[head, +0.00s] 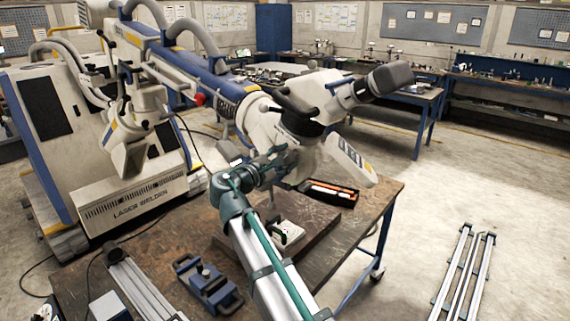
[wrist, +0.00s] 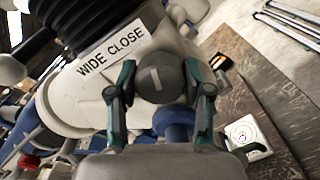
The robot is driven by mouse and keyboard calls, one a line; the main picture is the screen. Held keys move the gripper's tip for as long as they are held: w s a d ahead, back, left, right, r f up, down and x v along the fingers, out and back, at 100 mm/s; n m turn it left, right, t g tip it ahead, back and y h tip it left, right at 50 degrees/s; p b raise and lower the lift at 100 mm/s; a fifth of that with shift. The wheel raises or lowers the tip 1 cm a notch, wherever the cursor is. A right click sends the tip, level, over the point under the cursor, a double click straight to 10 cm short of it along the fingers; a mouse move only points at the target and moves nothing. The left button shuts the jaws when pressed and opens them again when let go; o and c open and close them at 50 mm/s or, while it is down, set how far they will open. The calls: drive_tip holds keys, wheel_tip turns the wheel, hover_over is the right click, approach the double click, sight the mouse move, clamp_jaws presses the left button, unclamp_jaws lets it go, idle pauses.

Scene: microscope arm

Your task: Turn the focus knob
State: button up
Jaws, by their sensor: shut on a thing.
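The microscope head (head: 310,165) hangs from its jointed arm above the workbench in the head view. The focus knob (wrist: 158,76) is a round dark grey knob with a light mark on its face. It sits on the white housing (wrist: 95,85), beside the label "WIDE CLOSE" (wrist: 110,48). My gripper (wrist: 160,88) is shut on the knob, one teal finger on each side of it. In the head view my gripper (head: 272,165) reaches up to the near side of the microscope head, and the knob cannot be made out there.
The workbench (head: 340,240) lies below. The laser welder cabinet (head: 140,200) stands left. Open floor and metal rails (head: 463,275) lie right.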

drive_tip(key=m+b, duration=0.1)
drive_tip(key=b, duration=0.1)
drive_tip(key=m+b, duration=0.2)
drive_tip(key=shift+f+m+b, duration=0.25)
drive_tip(key=shift+m+b, duration=0.05)
drive_tip(key=shift+r+m+b, duration=0.15)
drive_tip(key=shift+m+b, duration=0.65)
drive_tip(key=shift+b, duration=0.1)
drive_tip(key=o, duration=1.1)
drive_tip(key=shift+o, duration=0.2)
drive_tip(key=v, duration=1.2)
